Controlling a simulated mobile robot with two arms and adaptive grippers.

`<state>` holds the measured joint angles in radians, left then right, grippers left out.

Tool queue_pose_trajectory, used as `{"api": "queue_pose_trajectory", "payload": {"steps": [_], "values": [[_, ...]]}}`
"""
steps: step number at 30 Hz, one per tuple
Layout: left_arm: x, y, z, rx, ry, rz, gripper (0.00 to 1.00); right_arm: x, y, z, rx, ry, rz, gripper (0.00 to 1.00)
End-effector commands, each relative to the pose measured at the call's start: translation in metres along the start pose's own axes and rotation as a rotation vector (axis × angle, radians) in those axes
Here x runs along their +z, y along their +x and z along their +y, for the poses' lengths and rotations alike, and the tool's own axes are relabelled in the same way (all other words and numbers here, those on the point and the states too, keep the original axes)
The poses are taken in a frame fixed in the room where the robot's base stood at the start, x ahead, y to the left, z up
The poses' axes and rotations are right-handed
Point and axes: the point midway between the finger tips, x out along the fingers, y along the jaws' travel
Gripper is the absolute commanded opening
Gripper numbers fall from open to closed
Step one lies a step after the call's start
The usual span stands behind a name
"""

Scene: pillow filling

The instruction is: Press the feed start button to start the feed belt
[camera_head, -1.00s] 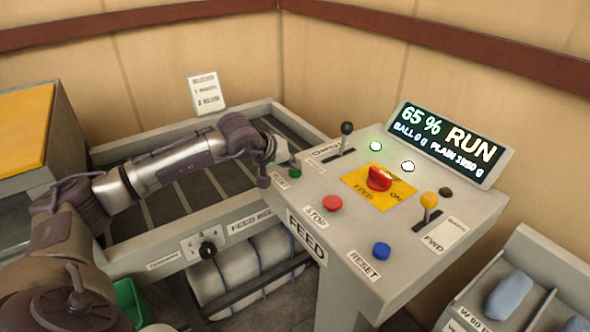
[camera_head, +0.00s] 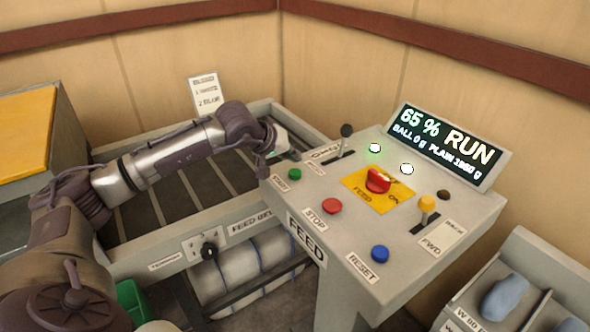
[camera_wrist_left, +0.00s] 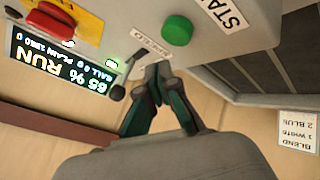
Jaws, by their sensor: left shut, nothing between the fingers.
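The green START button (camera_head: 295,174) sits at the left corner of the grey FEED console (camera_head: 330,185). It also shows in the left wrist view (camera_wrist_left: 177,30), beside the START label. My left gripper (camera_head: 264,165) is at the console's left edge, just left of the green button and apart from it. In the left wrist view its fingertips (camera_wrist_left: 157,72) are together and empty, below the button in the picture. The display (camera_head: 447,145) reads 65% and RUN. A green lamp (camera_head: 375,148) is lit. My right gripper is not in view.
The console also carries a red STOP button (camera_head: 331,206), a blue RESET button (camera_head: 380,253), a red knob on a yellow plate (camera_head: 378,181), a black lever (camera_head: 346,131) and a yellow lever (camera_head: 427,203). The slatted feed belt frame (camera_head: 170,238) lies under my left arm.

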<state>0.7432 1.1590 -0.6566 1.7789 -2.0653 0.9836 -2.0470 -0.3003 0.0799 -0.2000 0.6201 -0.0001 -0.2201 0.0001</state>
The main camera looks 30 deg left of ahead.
Motion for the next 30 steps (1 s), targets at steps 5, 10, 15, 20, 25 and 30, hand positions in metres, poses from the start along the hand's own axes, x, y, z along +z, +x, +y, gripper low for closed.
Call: {"api": "queue_pose_trajectory", "payload": {"steps": [5, 10, 15, 20, 25, 30], "values": [[-0.012, -0.016, 0.012, 0.002, 0.0, 0.001, 0.0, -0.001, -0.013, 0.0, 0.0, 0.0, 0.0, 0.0], [-0.017, -0.024, 0.017, 0.0, 0.0, 0.0, 0.0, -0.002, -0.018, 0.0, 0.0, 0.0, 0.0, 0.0], [-0.017, -0.023, 0.017, 0.0, 0.0, 0.0, 0.0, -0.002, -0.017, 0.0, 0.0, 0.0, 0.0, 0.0], [-0.017, -0.023, 0.017, 0.0, 0.0, 0.0, 0.0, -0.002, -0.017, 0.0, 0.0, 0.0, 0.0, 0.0], [-0.017, -0.023, 0.017, 0.0, 0.0, 0.0, 0.0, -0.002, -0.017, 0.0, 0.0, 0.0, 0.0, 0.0], [-0.017, -0.023, 0.017, 0.0, 0.0, 0.0, 0.0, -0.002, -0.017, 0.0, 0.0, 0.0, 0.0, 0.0]]}}
